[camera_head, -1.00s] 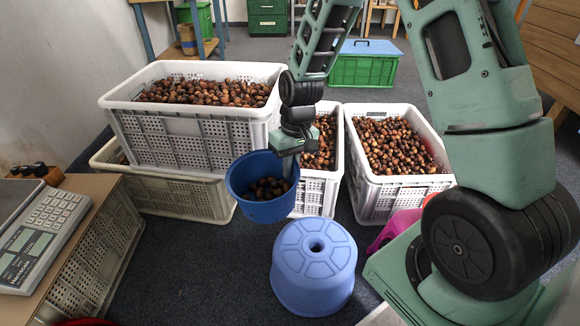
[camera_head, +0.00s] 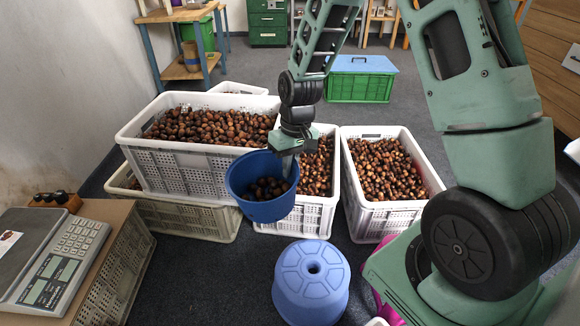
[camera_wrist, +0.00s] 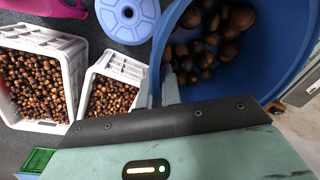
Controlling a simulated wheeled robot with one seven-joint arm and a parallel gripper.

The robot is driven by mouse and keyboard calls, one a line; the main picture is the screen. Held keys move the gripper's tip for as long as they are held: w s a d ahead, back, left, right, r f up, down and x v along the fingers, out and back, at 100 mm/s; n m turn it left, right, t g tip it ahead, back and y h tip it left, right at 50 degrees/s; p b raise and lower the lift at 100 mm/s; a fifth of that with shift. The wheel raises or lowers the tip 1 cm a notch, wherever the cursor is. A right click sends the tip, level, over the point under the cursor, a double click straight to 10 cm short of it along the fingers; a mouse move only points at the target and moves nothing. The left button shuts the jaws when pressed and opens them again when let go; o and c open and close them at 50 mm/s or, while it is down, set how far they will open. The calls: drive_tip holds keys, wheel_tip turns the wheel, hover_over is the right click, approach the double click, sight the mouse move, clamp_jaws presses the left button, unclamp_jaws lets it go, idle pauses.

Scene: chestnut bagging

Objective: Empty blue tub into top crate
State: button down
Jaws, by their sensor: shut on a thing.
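The blue tub (camera_head: 262,208) hangs from my gripper (camera_head: 290,152), which is shut on its rim. It is roughly upright, with chestnuts in its bottom. In the wrist view the blue tub (camera_wrist: 280,45) fills the upper right, with several chestnuts inside and my gripper (camera_wrist: 168,92) at its wall. The top crate (camera_head: 165,160) is white, stacked on another crate at the left and holding many chestnuts. The tub is in front of the top crate's right front corner in the head view, partly covering it.
Two more white crates of chestnuts (camera_head: 305,222) (camera_head: 378,215) stand to the right. A blue stool (camera_head: 312,285) stands in front. A scale (camera_head: 62,262) sits on a box at the left. A green bin with a blue lid (camera_head: 360,80) stands behind on open floor.

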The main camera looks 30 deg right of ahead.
wheel_tip(320, 180, up, 12)
drive_tip(key=r+p, duration=0.1)
drive_tip(key=p, duration=1)
drive_tip(key=w+d+f+m+t, duration=0.1)
drive_tip(key=w+d+m, duration=0.4)
drive_tip(key=w+d, duration=0.7)
drive_tip(key=w+d+f+m, duration=0.2)
drive_tip(key=w+d+m, duration=0.2)
drive_tip(key=w+d, duration=0.8)
drive_tip(key=shift+w+d+m+t, duration=0.25)
drive_tip(key=shift+w+m+t, duration=0.15)
drive_tip(key=shift+w, duration=2.1)
